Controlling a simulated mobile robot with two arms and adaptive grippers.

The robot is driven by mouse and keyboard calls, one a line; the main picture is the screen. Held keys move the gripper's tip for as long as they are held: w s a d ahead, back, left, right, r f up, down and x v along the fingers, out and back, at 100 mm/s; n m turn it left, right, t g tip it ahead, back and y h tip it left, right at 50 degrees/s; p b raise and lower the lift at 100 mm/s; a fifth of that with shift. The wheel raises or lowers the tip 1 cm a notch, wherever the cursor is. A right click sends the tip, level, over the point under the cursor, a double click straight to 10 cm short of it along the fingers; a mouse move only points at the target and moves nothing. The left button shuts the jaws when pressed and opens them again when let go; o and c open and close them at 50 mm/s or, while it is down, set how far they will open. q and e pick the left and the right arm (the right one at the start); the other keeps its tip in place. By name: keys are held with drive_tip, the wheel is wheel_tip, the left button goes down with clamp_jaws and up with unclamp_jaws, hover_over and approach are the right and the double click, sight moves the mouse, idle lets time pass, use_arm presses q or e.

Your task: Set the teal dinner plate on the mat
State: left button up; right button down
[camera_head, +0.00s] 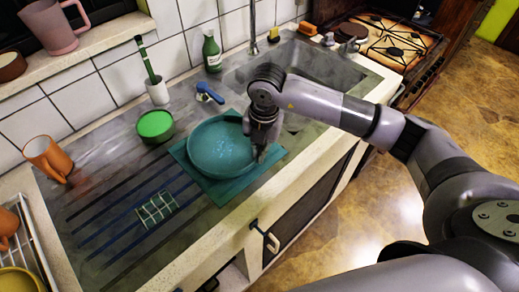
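The teal dinner plate (222,148) is over the teal square mat (218,190) on the grey drainer top, and mat corners show around it. I cannot tell whether the plate rests flat or is slightly raised. My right gripper (260,150) points down at the plate's right rim, with its fingers at or touching that rim. Its fingertips are too small and dark to show whether they are closed on the rim. My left gripper is not in view.
A green bowl (155,125), a white cup with a green-handled brush (158,93), a blue-handled item (209,93) and a green bottle (212,52) stand behind the plate. An orange mug (47,158) is at the left. The sink (310,68) is at the back right.

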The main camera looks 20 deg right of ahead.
drive_tip(key=shift+f+b, duration=0.65)
drive_tip(key=shift+f, duration=0.1)
drive_tip(key=c, duration=2.3)
unclamp_jaws()
drive_tip(key=o, duration=0.6)
drive_tip(key=r, duration=1.2)
drive_tip(key=shift+s+d, duration=0.25)
drive_tip(key=shift+d, duration=0.1)
